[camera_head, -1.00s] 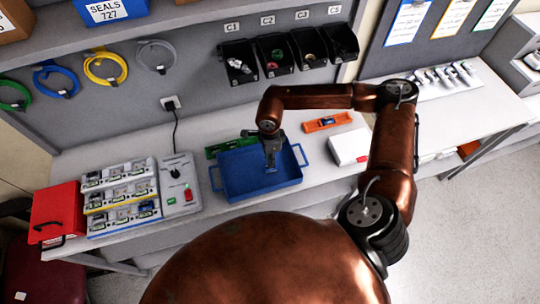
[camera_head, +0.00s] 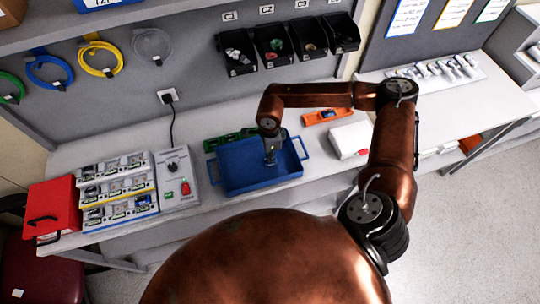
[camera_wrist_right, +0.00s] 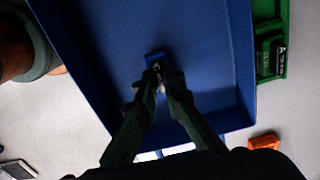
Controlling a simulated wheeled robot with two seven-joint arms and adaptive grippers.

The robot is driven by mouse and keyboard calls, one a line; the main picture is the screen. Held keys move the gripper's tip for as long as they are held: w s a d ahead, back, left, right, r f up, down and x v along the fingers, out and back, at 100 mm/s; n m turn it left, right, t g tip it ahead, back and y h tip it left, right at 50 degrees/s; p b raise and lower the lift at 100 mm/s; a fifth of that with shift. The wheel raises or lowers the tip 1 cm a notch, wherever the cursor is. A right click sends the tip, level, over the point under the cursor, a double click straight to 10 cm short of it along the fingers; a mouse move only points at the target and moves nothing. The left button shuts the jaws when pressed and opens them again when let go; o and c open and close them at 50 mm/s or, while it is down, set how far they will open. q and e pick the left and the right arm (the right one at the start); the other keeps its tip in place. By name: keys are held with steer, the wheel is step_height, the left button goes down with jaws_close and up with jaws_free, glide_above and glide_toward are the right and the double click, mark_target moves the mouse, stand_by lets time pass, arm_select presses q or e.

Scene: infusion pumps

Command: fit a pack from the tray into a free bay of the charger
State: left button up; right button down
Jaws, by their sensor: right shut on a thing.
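The blue tray (camera_head: 235,178) stands on the bench in front of me. My right gripper (camera_head: 270,160) reaches down inside it from above. In the right wrist view the fingers (camera_wrist_right: 160,76) are shut on a small blue pack (camera_wrist_right: 154,57), close over the tray floor; I cannot tell whether the pack touches it. A grey unit (camera_head: 178,180) with a red switch and a cord to the wall socket stands left of the tray. Beside it is a rack of several modules (camera_head: 118,191) in three rows. I cannot tell which of them is the charger or which bay is free. My left gripper is out of view.
A green holder (camera_head: 222,139), with dark blocks (camera_wrist_right: 277,55) in the wrist view, lies behind the tray. An orange item (camera_head: 325,116) and a white box (camera_head: 350,139) lie to the right. A red case (camera_head: 52,207) stands at far left. Bins (camera_head: 270,45) hang above.

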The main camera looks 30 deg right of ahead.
steer(key=shift+r+p, duration=0.85)
steer(key=shift+r, duration=0.8)
steer(key=shift+r+p, duration=1.1)
steer(key=shift+r, duration=1.25)
